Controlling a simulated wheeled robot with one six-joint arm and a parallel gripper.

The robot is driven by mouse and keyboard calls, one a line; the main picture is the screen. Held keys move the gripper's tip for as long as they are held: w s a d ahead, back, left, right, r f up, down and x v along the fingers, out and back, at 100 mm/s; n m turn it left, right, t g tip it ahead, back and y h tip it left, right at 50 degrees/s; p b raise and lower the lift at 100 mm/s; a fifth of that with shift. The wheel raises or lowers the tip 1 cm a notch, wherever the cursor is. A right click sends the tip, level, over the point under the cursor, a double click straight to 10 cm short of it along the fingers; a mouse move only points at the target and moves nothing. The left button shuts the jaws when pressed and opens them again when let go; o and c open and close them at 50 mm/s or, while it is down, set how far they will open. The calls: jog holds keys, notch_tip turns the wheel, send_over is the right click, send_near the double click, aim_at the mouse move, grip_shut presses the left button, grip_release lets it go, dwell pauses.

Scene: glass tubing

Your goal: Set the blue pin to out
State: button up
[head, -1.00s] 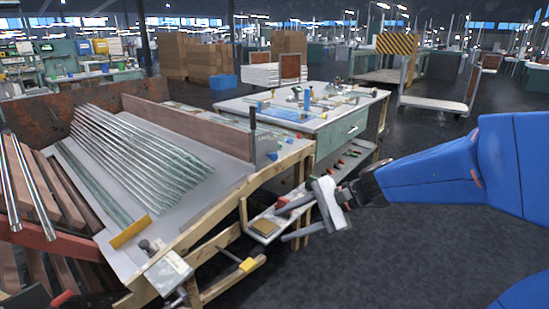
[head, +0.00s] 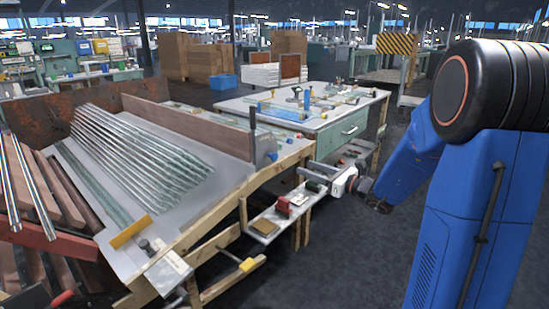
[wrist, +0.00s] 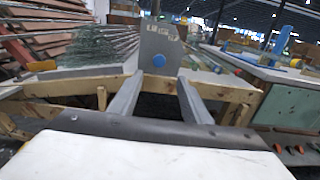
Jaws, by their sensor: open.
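The blue pin (wrist: 158,60) shows as a round blue head on the face of an upright grey metal plate (wrist: 159,38) at the end of the wooden rack. In the head view the pin (head: 272,155) sits low on the plate (head: 264,138) at the rack's right end. My gripper (wrist: 158,84) is open and empty. Its two fingers point toward the plate, with the pin centred between and just above their tips in the wrist view. In the head view my gripper (head: 312,175) is right of the pin and apart from it.
A low shelf (head: 262,226) with small items juts out below the gripper. A white-topped bench (head: 350,105) stands behind. The dark floor at front is clear.

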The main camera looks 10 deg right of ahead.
aim_at(276, 157)
jog(key=x, duration=1.6)
jog(key=shift+a, duration=0.1)
jog(key=shift+c, duration=0.4)
